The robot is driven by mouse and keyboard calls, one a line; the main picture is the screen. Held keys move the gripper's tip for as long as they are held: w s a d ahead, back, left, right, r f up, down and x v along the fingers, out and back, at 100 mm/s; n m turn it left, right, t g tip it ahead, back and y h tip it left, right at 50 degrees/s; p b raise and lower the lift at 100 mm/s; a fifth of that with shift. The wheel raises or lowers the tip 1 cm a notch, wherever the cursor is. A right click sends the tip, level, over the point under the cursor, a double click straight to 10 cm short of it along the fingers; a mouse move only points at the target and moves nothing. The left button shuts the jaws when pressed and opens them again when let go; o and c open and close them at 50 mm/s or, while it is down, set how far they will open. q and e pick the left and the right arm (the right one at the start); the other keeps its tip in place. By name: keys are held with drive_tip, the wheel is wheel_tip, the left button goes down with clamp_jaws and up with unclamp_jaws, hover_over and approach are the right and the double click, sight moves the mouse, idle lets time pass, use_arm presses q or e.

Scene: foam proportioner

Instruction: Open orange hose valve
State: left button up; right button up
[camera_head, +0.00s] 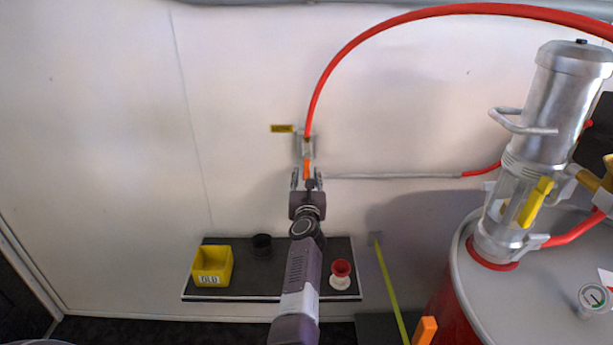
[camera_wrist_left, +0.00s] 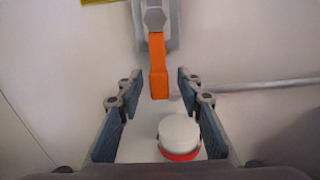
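The orange valve handle (camera_head: 306,169) hangs down from a metal fitting (camera_head: 305,146) on the white wall, below the end of the red hose (camera_head: 345,57). In the left wrist view the handle (camera_wrist_left: 158,66) points straight down, between and beyond my fingertips. My left gripper (camera_head: 307,180) is at the wall just below the handle. Its two fingers (camera_wrist_left: 158,88) are spread apart on either side of the handle, with a clear gap on each side. I see no contact. My right gripper is not in view.
A dark shelf (camera_head: 225,292) below holds a yellow bin (camera_head: 212,266), a black cup (camera_head: 262,244) and a red-and-white piece (camera_head: 341,274). A grey pipe (camera_head: 400,176) runs right along the wall. A red drum with a grey lid (camera_head: 500,300) and metal cylinder (camera_head: 555,105) stands right.

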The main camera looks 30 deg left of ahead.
use_arm(q)
drive_tip(key=shift+r, duration=0.15)
drive_tip(key=shift+a+r, duration=0.2)
drive_tip(key=shift+r, duration=0.55)
drive_tip(key=shift+d+r, duration=0.2)
drive_tip(key=shift+r, duration=3.95)
drive_tip(key=shift+s, duration=0.1)
